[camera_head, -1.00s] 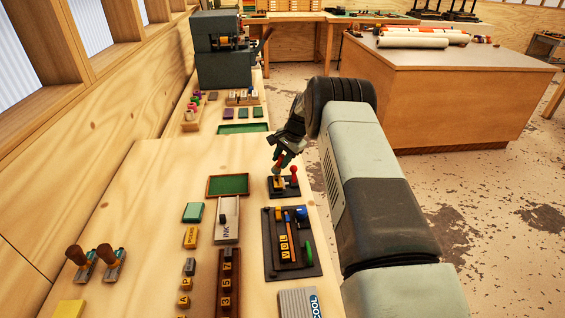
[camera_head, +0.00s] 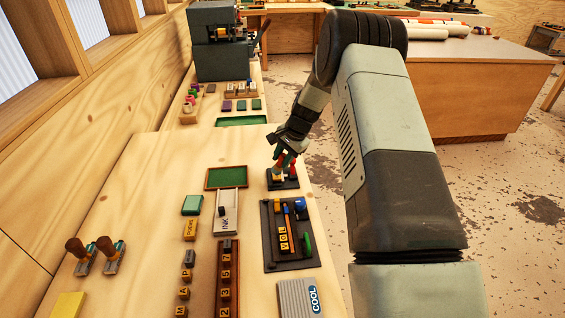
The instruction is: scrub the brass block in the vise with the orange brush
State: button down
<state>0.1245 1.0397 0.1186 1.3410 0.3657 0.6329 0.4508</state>
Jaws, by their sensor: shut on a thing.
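The small dark vise (camera_head: 285,184) stands near the right edge of the bench, with the yellowish brass block (camera_head: 277,177) in it. Its red-topped lever (camera_head: 293,160) stands at the right side of the vise. My gripper (camera_head: 281,153) is above the vise, pointing down, shut on the orange brush (camera_head: 281,162). The brush's lower end is at or just above the block; I cannot tell whether they touch. The fingers and brush partly hide the block.
A dark tray (camera_head: 270,262) with letter blocks lies in front of the vise. A green-lined tray (camera_head: 227,178) and an ink slab (camera_head: 226,222) lie to the left. Stamps (camera_head: 105,250) stand at the far left.

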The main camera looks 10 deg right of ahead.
jog(key=shift+s+r, duration=0.1)
jog(key=shift+r, duration=2.55)
jog(key=shift+f, duration=0.1)
jog(key=shift+f, duration=0.35)
